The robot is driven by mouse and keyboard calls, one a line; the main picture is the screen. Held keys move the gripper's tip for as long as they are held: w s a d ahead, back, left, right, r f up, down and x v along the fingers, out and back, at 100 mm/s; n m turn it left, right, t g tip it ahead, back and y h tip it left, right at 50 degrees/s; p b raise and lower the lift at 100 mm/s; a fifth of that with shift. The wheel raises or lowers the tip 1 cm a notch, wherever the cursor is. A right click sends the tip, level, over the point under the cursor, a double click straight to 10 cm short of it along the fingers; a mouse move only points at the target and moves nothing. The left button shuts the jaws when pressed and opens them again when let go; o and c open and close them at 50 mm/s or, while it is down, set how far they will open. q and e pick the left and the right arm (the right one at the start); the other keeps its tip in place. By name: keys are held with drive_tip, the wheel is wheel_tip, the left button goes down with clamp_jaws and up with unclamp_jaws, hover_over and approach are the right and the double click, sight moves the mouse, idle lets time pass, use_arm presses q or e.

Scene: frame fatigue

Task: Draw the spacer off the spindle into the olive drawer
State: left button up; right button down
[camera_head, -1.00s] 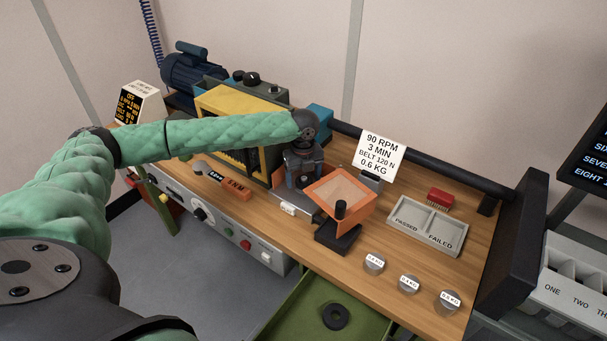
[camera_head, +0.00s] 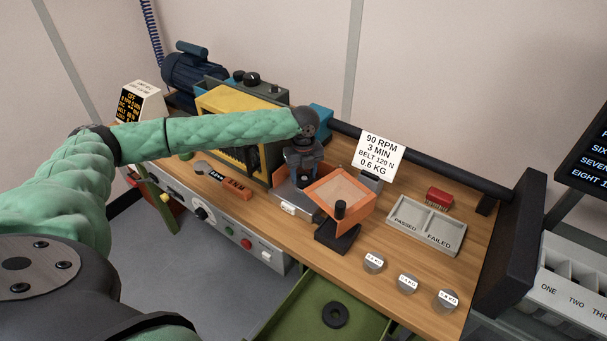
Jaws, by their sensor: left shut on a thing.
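My left gripper (camera_head: 304,166) points down over the grey machine block at the middle of the bench. It is shut on a small dark piece low between its fingers, which seems to be the spacer (camera_head: 305,179). The fingers hide most of it and the spindle, so I cannot tell whether it is still around the spindle. The olive drawer (camera_head: 291,316) is open at the bench front, below and right of the gripper. A black ring (camera_head: 335,315) lies flat in it. My right gripper is not in view.
A yellow-framed housing (camera_head: 230,102) is on the left. Several grey weights (camera_head: 407,284) line the front edge. A passed/failed tray (camera_head: 428,240) sits right.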

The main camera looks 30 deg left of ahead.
use_arm(q)
drive_tip(key=shift+r+p, duration=1.55)
drive_tip(key=shift+r, duration=0.1)
drive_tip(key=shift+r, duration=0.1)
drive_tip(key=shift+r+p, duration=1.95)
drive_tip(key=shift+p, duration=0.05)
